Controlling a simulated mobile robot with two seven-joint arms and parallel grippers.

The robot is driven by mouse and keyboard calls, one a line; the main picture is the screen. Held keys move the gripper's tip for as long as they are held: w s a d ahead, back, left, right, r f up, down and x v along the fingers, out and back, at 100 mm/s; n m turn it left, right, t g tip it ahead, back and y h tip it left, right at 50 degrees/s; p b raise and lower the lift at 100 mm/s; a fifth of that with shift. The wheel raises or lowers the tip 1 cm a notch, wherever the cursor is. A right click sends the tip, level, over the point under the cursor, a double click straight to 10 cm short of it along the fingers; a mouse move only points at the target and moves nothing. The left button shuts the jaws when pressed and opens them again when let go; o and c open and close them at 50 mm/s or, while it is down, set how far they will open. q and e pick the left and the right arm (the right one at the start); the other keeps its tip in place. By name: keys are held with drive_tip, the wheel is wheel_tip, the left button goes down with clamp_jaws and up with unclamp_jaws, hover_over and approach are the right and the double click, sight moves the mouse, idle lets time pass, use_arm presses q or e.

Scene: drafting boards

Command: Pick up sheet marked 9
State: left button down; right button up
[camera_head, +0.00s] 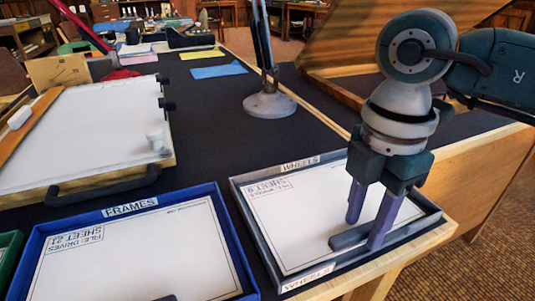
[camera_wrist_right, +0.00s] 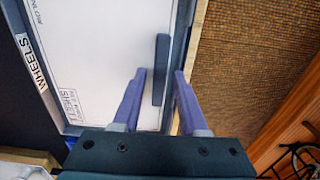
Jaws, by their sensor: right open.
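The sheet marked 9 (camera_head: 300,218) is a white sheet lying in the grey tray (camera_head: 242,210) labelled WHEELS. It also shows in the right wrist view (camera_wrist_right: 100,50). A dark grey bar (camera_head: 345,239) lies on the sheet near its right side; the bar shows in the wrist view too (camera_wrist_right: 160,60). My right gripper (camera_head: 363,232) points down over the tray, open, with one purple finger on each side of the bar. In the wrist view the fingertips (camera_wrist_right: 160,74) appear apart from the bar. My left gripper is out of view.
A blue tray (camera_head: 232,230) labelled FRAMES holds the sheet marked 21 (camera_head: 135,255) on the left. A drawing board (camera_head: 90,125) and a lamp base (camera_head: 269,105) stand behind. The table's wooden edge (camera_head: 395,258) runs close beside the grey tray.

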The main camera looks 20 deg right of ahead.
drive_tip(key=shift+f, duration=0.2)
drive_tip(key=shift+r, duration=0.1)
idle(0.7)
clamp_jaws()
idle(0.4)
drive_tip(key=shift+r+p, duration=0.2)
drive_tip(key=shift+p, duration=0.15)
drive_tip(key=shift+r+p, duration=0.45)
drive_tip(key=shift+p, duration=0.05)
drive_tip(key=shift+r, duration=0.1)
